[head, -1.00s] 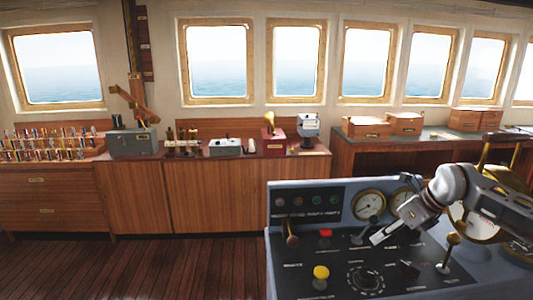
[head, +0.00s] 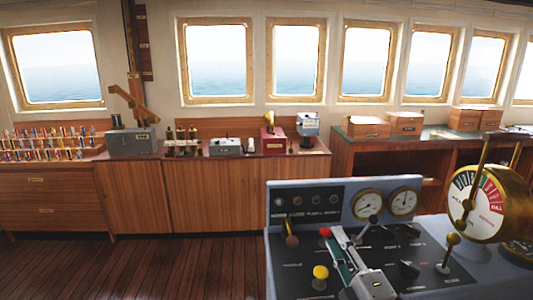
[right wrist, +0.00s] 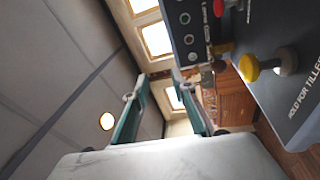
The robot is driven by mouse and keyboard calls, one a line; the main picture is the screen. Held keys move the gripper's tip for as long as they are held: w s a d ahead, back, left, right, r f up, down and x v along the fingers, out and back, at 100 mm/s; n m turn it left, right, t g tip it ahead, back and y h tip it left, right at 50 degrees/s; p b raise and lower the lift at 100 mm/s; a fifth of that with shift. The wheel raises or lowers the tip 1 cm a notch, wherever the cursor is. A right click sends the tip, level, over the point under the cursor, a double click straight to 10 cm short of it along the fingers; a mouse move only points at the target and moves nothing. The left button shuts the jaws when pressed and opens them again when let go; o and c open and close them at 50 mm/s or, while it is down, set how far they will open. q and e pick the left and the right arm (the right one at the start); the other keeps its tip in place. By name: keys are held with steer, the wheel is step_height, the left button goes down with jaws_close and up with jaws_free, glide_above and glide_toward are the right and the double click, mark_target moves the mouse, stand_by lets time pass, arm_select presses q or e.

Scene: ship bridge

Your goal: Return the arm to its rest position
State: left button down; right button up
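My right gripper (head: 338,236) comes in from the bottom of the head view, low over the blue-grey control console (head: 282,247), beside the yellow knob (head: 320,272). In the right wrist view its two teal-lined fingers (right wrist: 158,76) stand apart with nothing between them, so it is open. The yellow knob shows there too (right wrist: 249,68), right of the fingers. The gripper covers part of the console top. My left gripper is not in view.
The console carries a red button (head: 325,232), two gauges (head: 385,203), several levers and dials, and a brass telegraph (head: 483,200) at right. Wooden cabinets (head: 215,195) with instruments stand behind. The floor (head: 130,265) at left is clear.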

steer(key=s+d+f+m+g+h, duration=0.5)
steer(key=s+d+f+m+h, duration=0.25)
steer(key=d+f, duration=0.4)
steer(key=s+d+f+m+g+h, duration=0.1)
steer(key=s+d+f+m+g, duration=0.1)
steer(key=s+d+f+g, duration=0.5)
steer(key=s+d+f+m+h, duration=0.1)
steer(key=s+f+m, duration=0.25)
steer(key=s, duration=0.85)
steer(key=a+f+m+t+y, duration=0.2)
steer(key=a+f+y, duration=0.5)
steer(key=a+f, duration=0.7)
step_height(320, 180, down, 4)
steer(key=shift+w+r+t, duration=0.1)
steer(key=shift+w+t, duration=0.25)
steer(key=shift+t, duration=0.05)
